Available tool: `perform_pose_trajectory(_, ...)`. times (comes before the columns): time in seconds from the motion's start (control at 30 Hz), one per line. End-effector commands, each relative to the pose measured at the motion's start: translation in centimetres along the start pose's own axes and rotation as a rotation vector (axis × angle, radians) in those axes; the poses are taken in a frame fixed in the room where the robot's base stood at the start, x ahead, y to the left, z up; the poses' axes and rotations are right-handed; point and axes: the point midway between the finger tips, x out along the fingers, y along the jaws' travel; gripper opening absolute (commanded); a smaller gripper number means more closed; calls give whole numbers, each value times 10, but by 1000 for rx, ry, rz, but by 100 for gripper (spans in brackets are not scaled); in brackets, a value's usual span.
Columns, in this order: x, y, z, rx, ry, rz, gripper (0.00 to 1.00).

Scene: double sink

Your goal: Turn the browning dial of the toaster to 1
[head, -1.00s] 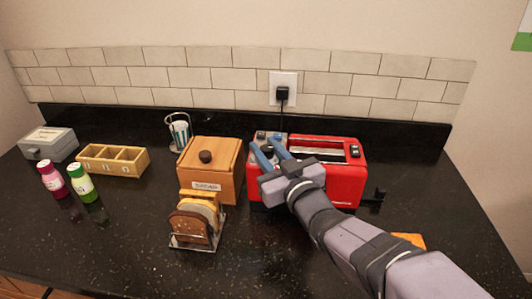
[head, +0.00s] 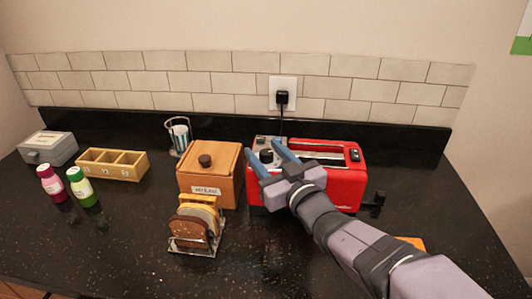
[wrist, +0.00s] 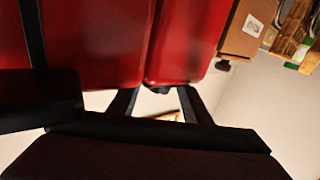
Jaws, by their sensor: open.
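The red toaster (head: 345,185) stands on the counter right of centre in the head view. Its left end has a grey panel (head: 268,141) with a dark round knob (head: 266,156), which looks like the browning dial; its markings are too small to read. My gripper (head: 262,149) is open, its two blue fingers reaching over the toaster's left end. The knob shows between the fingers; I cannot tell whether they touch it. The gripper and arm hide part of the toaster's front. In the wrist view, the toaster's red body (wrist: 95,45) fills the upper left, beside the dark fingers (wrist: 158,103).
A wooden bread box (head: 210,180) stands close left of the toaster, with a rack of bread slices (head: 195,228) before it. A black lever (head: 375,199) sticks out at the toaster's right. A plug (head: 282,97) sits in the wall behind. The front counter is mostly clear.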

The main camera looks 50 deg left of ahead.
Motion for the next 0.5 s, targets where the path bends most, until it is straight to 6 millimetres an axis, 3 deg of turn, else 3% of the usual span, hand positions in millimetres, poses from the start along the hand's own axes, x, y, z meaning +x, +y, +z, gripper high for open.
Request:
perform_pose_trajectory(0.17,-8,0,0,0,1,0,44)
perform_pose_trajectory(0.5,-48,0,0,0,2,1,44)
